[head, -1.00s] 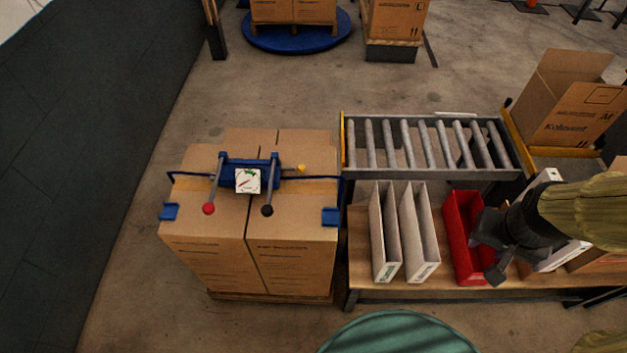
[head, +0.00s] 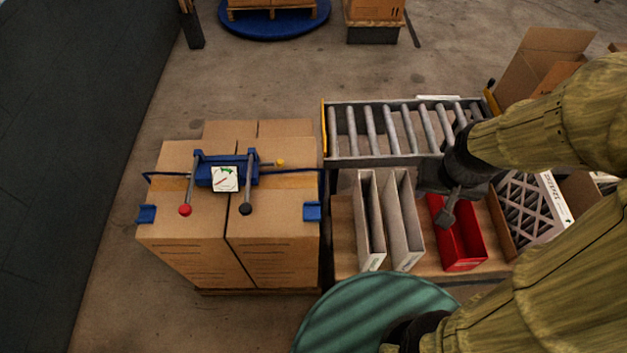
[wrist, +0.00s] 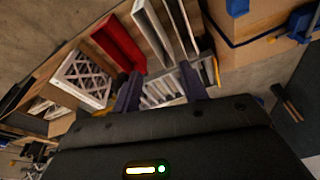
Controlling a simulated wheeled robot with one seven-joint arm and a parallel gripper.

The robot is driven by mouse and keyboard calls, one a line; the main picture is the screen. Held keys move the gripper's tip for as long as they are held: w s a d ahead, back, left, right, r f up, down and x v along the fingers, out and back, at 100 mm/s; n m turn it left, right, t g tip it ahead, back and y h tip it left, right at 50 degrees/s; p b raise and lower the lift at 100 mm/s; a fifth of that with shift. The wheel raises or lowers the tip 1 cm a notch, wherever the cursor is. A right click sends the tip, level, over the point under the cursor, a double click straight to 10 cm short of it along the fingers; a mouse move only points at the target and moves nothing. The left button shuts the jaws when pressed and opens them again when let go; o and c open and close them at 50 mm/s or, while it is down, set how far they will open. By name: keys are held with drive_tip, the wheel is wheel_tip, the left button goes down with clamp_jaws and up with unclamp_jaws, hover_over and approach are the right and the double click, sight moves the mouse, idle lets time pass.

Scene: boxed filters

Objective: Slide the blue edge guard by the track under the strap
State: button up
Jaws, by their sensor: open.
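The blue edge guard by the track (head: 312,211) sits on the top right edge of the strapped cartons, nearer to me than the dark blue strap (head: 292,172) and apart from it. In the wrist view the guard (wrist: 237,8) shows at the top edge, cut off by the frame. My gripper (head: 447,208) hangs above the red bin, well to the right of the guard. In the wrist view my gripper (wrist: 160,90) is open with nothing between its fingers. A second blue guard (head: 146,214) sits on the cartons' left edge.
A blue tensioner (head: 225,172) with two levers stands on the strap. The roller track (head: 385,160) lies right of the cartons. A green round surface (head: 370,315) is in front.

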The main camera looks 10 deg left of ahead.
drive_tip(key=o, duration=0.3)
drive_tip(key=shift+a+f, duration=0.1)
drive_tip(key=shift+a, duration=0.15)
drive_tip(key=shift+o, duration=0.9)
drive_tip(key=w+a+f+n+b, duration=0.1)
drive_tip(key=w+a+f, duration=0.1)
drive_tip(key=a, duration=0.3)
drive_tip(key=w+a+f+g+b, duration=0.1)
drive_tip(key=w+a+f+b, duration=0.1)
drive_tip(key=a+f, duration=0.2)
drive_tip(key=shift+w+a+n, duration=0.2)
drive_tip(key=shift+a+n, duration=0.2)
drive_tip(key=shift+a, duration=0.35)
drive_tip(key=n+g+b, duration=0.1)
drive_tip(key=g+b, duration=0.1)
hover_over(313, 217)
wheel_tip(313, 217, down, 7)
drive_tip(key=shift+s+r, duration=0.1)
drive_tip(key=shift+r, duration=0.05)
wheel_tip(313, 217, down, 18)
drive_tip(key=shift+r+b, duration=0.25)
drive_tip(key=shift+b, duration=0.15)
drive_tip(key=c, duration=1)
